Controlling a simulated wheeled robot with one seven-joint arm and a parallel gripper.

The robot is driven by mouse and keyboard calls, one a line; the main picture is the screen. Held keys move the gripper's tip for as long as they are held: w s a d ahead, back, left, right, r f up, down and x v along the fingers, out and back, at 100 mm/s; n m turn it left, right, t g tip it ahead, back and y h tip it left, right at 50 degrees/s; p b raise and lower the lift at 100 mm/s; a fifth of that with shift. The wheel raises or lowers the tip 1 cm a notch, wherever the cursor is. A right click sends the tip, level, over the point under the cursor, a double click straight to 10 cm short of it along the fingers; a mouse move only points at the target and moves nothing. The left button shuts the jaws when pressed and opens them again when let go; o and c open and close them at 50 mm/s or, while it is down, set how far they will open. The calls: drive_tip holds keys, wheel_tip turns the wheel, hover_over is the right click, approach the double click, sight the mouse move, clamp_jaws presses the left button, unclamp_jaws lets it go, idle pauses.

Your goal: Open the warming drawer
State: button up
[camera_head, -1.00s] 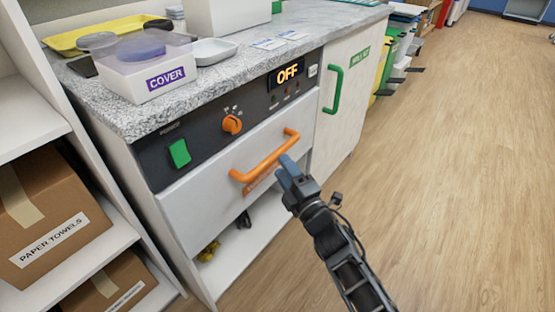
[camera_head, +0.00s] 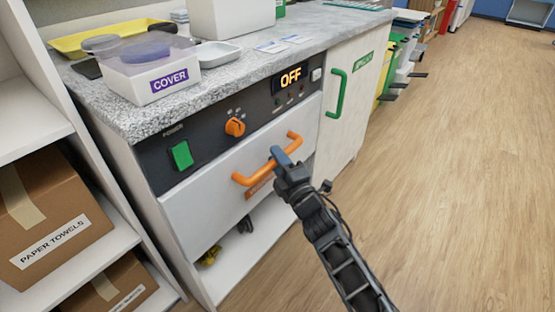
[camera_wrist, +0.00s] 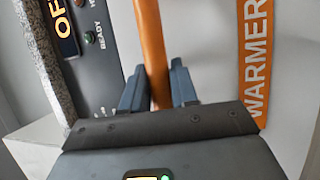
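The warming drawer (camera_head: 205,205) is a white front below the dark control panel and looks closed. Its orange bar handle (camera_head: 250,176) runs across the front; it also shows in the wrist view (camera_wrist: 152,45). My gripper (camera_head: 279,157) is at the right part of this handle. In the wrist view its two blue-grey fingers (camera_wrist: 158,82) lie on either side of the bar, close to it, with a slight gap seeming to show on the right. An orange label reading "WARMER" (camera_wrist: 254,65) is on the drawer front, partly hidden by my gripper in the head view.
The panel has a green power switch (camera_head: 181,155), an orange knob (camera_head: 235,127) and a display reading "OFF" (camera_head: 291,76). A cabinet door with a green handle (camera_head: 337,93) stands to the right. Shelves with boxes (camera_head: 50,215) are at left. Floor at right is clear.

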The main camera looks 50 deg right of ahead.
clamp_jaws()
drive_tip(key=shift+s, duration=0.15)
drive_tip(key=shift+s+p, duration=0.35)
drive_tip(key=shift+p, duration=0.05)
drive_tip(key=s+p, duration=0.4)
drive_tip(key=s, duration=2.3)
drive_tip(key=shift+s+d, duration=0.2)
drive_tip(key=shift+d, duration=0.25)
drive_tip(key=o, duration=0.5)
unclamp_jaws()
